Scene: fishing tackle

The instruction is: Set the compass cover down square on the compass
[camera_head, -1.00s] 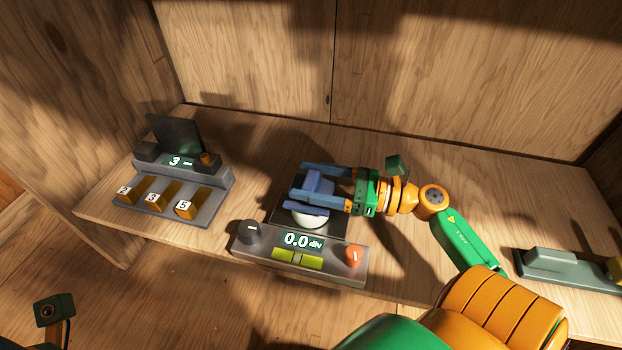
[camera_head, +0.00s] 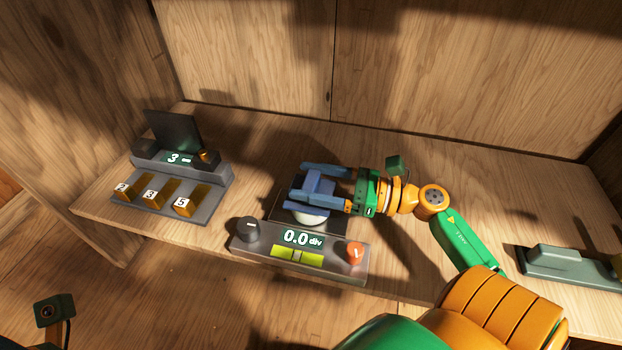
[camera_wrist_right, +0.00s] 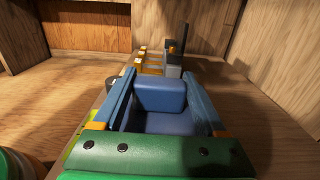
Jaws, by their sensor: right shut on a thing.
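My right gripper (camera_head: 322,188) is shut on the blue compass cover (camera_head: 318,187), one blue finger on each side of it. The cover and fingers are similar in colour. In the right wrist view the cover (camera_wrist_right: 162,97) sits between the two fingers (camera_wrist_right: 160,100), with a raised block at its far end. A pale round part, apparently the compass (camera_head: 309,219), shows just under the near finger, above a dark base. The cover and gripper hide most of it. I cannot tell whether the cover touches it. My left gripper is not in view.
A grey console (camera_head: 302,262) in front reads 0.0 div, with a dark knob (camera_head: 247,230) and an orange knob (camera_head: 355,252). A device with numbered yellow blocks (camera_head: 172,190) stands left. A grey-green case (camera_head: 565,266) lies right. Wooden walls close the back.

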